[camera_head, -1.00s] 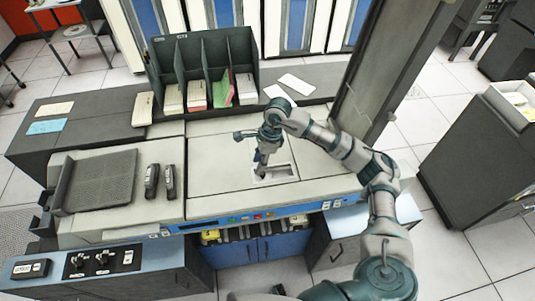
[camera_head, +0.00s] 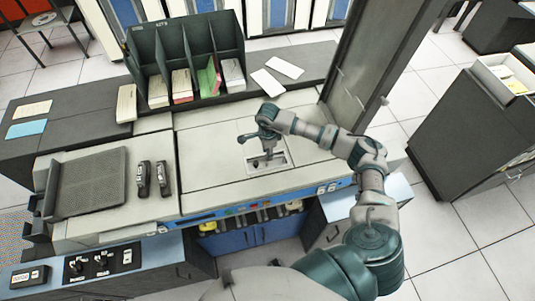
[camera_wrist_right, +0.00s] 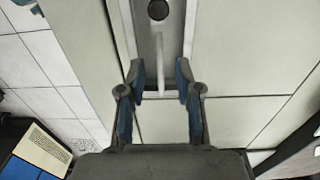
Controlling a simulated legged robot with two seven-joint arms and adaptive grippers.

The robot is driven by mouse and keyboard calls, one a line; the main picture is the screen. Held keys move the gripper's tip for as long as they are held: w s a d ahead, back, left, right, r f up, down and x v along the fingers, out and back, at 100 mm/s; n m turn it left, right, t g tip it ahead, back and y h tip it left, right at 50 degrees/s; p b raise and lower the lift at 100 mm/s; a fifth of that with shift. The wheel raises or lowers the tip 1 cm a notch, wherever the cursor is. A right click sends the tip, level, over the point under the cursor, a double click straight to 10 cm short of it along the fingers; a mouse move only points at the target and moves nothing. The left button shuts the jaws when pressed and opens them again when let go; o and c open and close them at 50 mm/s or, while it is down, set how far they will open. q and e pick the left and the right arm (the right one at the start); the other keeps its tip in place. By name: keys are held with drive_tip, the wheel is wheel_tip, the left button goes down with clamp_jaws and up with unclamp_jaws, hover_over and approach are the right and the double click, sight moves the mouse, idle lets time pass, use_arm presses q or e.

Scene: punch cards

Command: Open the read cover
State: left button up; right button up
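The pale cover panel (camera_head: 215,165) lies flat and closed on top of the card machine. A framed rectangular recess (camera_head: 281,157) is set in the machine's top; it also shows in the wrist view (camera_wrist_right: 173,40). A thin light bar (camera_wrist_right: 160,75), which looks like a handle, stands out in the recess, with a dark round spot (camera_wrist_right: 158,10) beyond it. My right gripper (camera_head: 267,163) points down at the recess. In the wrist view its open blue-padded fingers (camera_wrist_right: 160,82) are on both sides of the bar, with gaps visible. My left gripper is out of view.
A dark rack (camera_head: 186,60) with card stacks stands behind the machine. A grey ribbed tray (camera_head: 90,183) and two dark handles (camera_head: 153,179) are on the left. A dark upright panel (camera_head: 350,75) rises behind my right arm. A grey cabinet (camera_head: 470,125) stands at right.

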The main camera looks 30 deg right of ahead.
drive_tip(key=shift+s+d+f, duration=0.1)
drive_tip(key=shift+d+f, duration=0.05)
drive_tip(key=shift+f, duration=0.4)
drive_tip(key=shift+d+f, duration=0.15)
drive_tip(key=shift+f, duration=0.35)
drive_tip(key=shift+d+f, duration=0.5)
drive_tip(key=shift+a+r, duration=0.1)
drive_tip(key=shift+a, duration=0.2)
drive_tip(key=c, duration=0.6)
drive_tip(key=shift+a+r, duration=0.1)
drive_tip(key=shift+a, duration=0.1)
clamp_jaws()
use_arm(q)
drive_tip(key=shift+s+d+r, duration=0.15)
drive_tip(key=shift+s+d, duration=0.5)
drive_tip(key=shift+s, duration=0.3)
use_arm(e)
drive_tip(key=w+d+r, duration=0.1)
drive_tip(key=w+r, duration=0.3)
drive_tip(key=r, duration=0.7)
drive_tip(key=shift+w+d+r, duration=0.2)
drive_tip(key=shift+w+r, duration=0.05)
